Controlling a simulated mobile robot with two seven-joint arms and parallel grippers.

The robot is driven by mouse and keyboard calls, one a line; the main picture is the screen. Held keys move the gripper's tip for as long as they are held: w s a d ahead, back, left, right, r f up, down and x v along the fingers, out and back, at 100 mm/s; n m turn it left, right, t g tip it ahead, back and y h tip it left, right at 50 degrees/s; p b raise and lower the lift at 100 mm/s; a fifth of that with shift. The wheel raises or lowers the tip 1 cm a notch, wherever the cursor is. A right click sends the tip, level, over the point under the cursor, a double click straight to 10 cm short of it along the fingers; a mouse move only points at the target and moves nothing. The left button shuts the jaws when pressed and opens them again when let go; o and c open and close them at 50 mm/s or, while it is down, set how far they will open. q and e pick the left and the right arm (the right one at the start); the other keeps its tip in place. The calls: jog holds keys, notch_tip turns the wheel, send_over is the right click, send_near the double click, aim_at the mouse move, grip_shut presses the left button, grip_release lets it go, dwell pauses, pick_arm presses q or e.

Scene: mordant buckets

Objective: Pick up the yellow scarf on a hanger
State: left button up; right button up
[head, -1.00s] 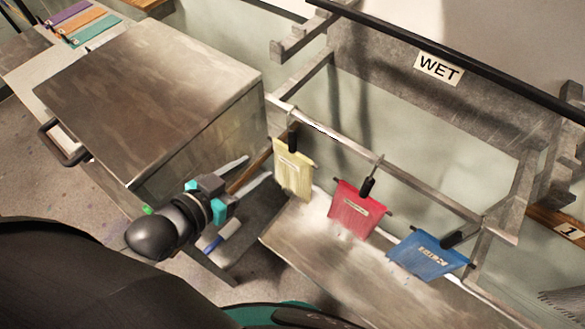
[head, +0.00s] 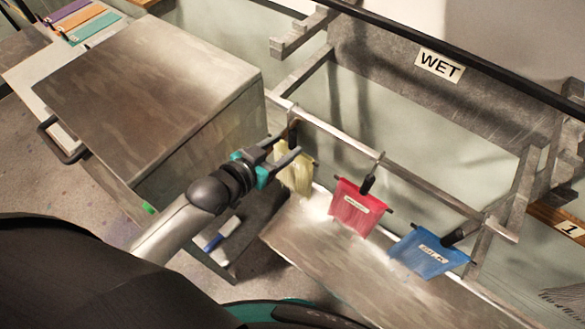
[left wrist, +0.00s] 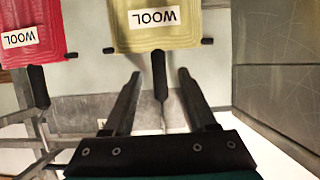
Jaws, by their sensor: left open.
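The yellow scarf (head: 297,177) hangs from its hanger at the left end of the metal rail. In the left wrist view the scarf (left wrist: 152,38) carries a white "WOOL" label, and its dark hanger handle (left wrist: 160,78) stands between my fingers. My left gripper (head: 286,150) is open in front of the scarf's upper part and hides some of it. In the wrist view the left gripper's fingers (left wrist: 157,80) lie on either side of the handle, with gaps showing. My right gripper is not in view.
A red scarf (head: 355,208) and a blue scarf (head: 428,254) hang further right on the rail (head: 340,137). A large metal box (head: 150,85) stands left of my gripper. A metal tray (head: 330,262) lies below the scarves. A "WET" sign (head: 440,66) is behind.

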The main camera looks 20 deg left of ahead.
aim_at(290, 142)
pick_arm(q)
jog(key=shift+x, duration=1.95)
jog(key=shift+r, duration=0.1)
grip_shut()
